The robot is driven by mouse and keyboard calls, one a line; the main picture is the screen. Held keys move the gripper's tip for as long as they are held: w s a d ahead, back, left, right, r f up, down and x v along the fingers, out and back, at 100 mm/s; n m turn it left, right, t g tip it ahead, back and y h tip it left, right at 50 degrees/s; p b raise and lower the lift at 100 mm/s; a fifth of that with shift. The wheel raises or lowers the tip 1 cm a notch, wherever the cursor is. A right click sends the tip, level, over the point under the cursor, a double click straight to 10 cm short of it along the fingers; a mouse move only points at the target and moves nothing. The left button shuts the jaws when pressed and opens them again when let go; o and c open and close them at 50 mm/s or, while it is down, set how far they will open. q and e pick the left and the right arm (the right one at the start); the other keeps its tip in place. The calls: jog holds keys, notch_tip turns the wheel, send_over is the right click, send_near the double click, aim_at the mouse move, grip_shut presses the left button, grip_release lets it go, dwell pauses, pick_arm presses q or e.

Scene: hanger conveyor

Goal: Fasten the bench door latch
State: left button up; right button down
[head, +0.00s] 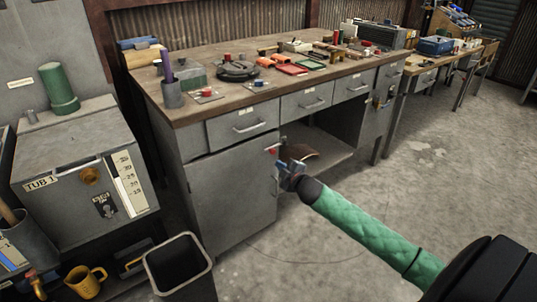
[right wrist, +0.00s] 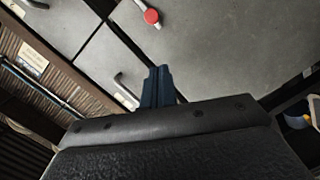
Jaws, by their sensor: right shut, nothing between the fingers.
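The grey bench door (head: 232,198) is the panel below the left drawer of the workbench. A latch with a red knob (head: 273,151) sits near its upper right corner. In the right wrist view the red knob (right wrist: 151,17) is on a short metal lever at the top, beyond my fingertips and apart from them. My right gripper (head: 290,170) is in front of the door's right edge, just below and right of the knob. Its blue fingers (right wrist: 158,85) are shut and empty. I cannot tell whether the door is fully closed. My left gripper is not in view.
An open shelf space (head: 318,155) lies right of the door. Tools and small parts cover the bench top (head: 225,102). A black bin (head: 178,265) stands on the floor at the left, near a grey tub (head: 80,150). The floor at right is clear.

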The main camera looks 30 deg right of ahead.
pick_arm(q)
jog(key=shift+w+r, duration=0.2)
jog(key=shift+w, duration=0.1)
pick_arm(e)
jog(key=shift+a+r+n+y, duration=0.2)
jog(key=shift+a+n+y, duration=0.1)
jog(key=shift+a+n, duration=0.1)
jog(key=shift+w, duration=0.15)
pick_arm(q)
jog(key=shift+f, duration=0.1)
pick_arm(e)
jog(key=w+d+f, duration=0.2)
jog(key=w+d, duration=0.1)
jog(key=w, duration=0.7)
jog(key=shift+w+d+f, duration=0.2)
jog(key=shift+d+f, duration=0.2)
jog(key=shift+d, duration=0.1)
